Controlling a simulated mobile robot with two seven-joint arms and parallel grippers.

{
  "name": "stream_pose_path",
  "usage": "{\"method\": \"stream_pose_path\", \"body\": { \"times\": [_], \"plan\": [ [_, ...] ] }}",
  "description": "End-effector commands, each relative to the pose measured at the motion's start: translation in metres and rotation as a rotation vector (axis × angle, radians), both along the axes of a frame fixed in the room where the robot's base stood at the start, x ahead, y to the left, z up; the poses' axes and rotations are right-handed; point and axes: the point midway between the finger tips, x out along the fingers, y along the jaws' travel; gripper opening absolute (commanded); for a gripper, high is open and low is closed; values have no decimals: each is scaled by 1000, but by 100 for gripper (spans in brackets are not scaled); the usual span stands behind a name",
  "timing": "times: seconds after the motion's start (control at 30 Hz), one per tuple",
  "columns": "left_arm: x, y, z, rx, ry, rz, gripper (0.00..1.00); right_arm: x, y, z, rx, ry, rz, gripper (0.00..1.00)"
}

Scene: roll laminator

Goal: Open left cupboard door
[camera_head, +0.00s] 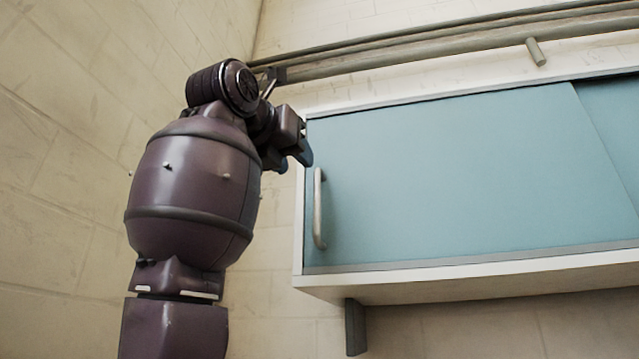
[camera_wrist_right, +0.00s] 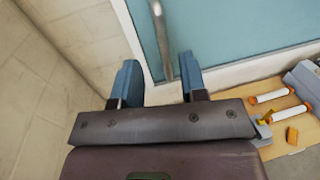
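The left cupboard door (camera_head: 440,180) is a flat teal sliding panel in a white wall cupboard, and it is closed against the cupboard's left side. Its vertical metal handle (camera_head: 318,208) is near the door's left edge. My right gripper (camera_head: 294,157) is just left of and above the handle in the head view, empty. In the right wrist view, the two blue fingers of my right gripper (camera_wrist_right: 161,82) are apart. The handle (camera_wrist_right: 160,42) shows in the gap between them, apparently beyond the tips; no contact shows. My left gripper is out of view.
The right door panel (camera_head: 612,115) is at the right edge. A rail (camera_head: 440,47) runs along the wall above the cupboard. A plain wall (camera_head: 50,190) is close on the left. Orange-and-white items (camera_wrist_right: 270,96) lie on a wooden surface (camera_wrist_right: 305,135) below.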

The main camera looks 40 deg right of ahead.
Motion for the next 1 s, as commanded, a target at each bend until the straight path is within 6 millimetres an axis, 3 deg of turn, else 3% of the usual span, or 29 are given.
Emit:
{"method": "stream_pose_path", "body": {
  "times": [0.5, 1.0],
  "plan": [
    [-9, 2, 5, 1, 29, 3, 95, 40, -71, 1, 1, 0, -2, 39],
    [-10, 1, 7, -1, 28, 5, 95, 47, -83, 0, 0, 0, 0, 39]
  ]
}}
